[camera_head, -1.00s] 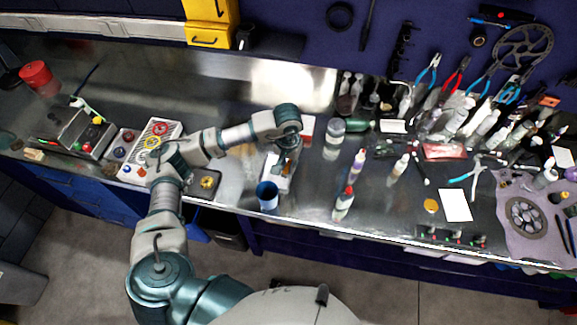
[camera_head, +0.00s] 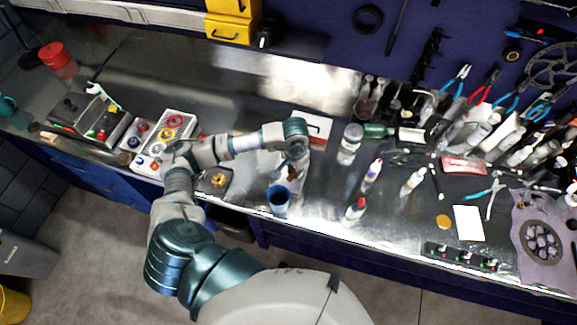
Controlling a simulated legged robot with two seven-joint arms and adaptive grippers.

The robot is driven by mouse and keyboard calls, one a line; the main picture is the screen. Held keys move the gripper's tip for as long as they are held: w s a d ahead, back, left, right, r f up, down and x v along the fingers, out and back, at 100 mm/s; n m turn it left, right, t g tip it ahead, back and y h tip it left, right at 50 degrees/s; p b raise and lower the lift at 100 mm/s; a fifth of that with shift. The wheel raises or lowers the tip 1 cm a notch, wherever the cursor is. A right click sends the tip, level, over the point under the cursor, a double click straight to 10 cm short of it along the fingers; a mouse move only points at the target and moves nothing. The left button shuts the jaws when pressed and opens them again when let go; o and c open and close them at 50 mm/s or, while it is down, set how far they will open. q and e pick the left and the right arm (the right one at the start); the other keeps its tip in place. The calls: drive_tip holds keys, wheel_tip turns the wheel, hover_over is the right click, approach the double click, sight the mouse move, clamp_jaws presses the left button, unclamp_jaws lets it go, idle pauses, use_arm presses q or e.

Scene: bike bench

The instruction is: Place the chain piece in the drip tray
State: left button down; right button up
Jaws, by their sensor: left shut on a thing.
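My left gripper (camera_head: 292,173) points down over the middle of the bench, behind the blue cup. It is shut on a small dark brownish piece, which I take for the chain piece; the fingers and the wrist hide much of it. A pale, flat tray-like thing (camera_head: 288,187) shows below and around the fingers, partly hidden by them. I cannot tell if it is the drip tray, or if the held piece touches it. My right gripper is not in view.
A blue cup (camera_head: 278,199) stands close in front of the left gripper. A dark tray with a yellow part (camera_head: 217,181) and a pale tray with coloured rings (camera_head: 170,130) lie to the left. Bottles (camera_head: 372,174) and a jar (camera_head: 350,142) stand to the right.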

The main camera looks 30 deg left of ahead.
use_arm(q)
drive_tip(key=a, duration=0.1)
drive_tip(key=w+a, duration=0.1)
drive_tip(key=shift+w+a+f, duration=0.1)
drive_tip(key=shift+a+f, duration=0.1)
drive_tip(key=shift+a, duration=0.2)
drive_tip(key=shift+p, duration=0.3)
drive_tip(key=shift+d+f, duration=0.15)
drive_tip(key=shift+f, duration=0.2)
drive_tip(key=shift+d+f+p, duration=0.25)
drive_tip(key=shift+f+p, duration=0.35)
drive_tip(key=shift+f, duration=0.7)
drive_tip(key=shift+a+f, duration=0.15)
drive_tip(key=shift+a, duration=0.05)
drive_tip(key=c, duration=1.2)
unclamp_jaws()
drive_tip(key=shift+a, duration=0.15)
drive_tip(key=shift+c, duration=0.2)
drive_tip(key=shift+o, duration=0.9)
drive_tip(key=shift+a, duration=0.1)
drive_tip(key=shift+d+r, duration=0.2)
drive_tip(key=shift+d, duration=0.05)
wheel_tip(320, 180, up, 12)
drive_tip(key=b, duration=0.2)
drive_tip(key=shift+b, duration=0.35)
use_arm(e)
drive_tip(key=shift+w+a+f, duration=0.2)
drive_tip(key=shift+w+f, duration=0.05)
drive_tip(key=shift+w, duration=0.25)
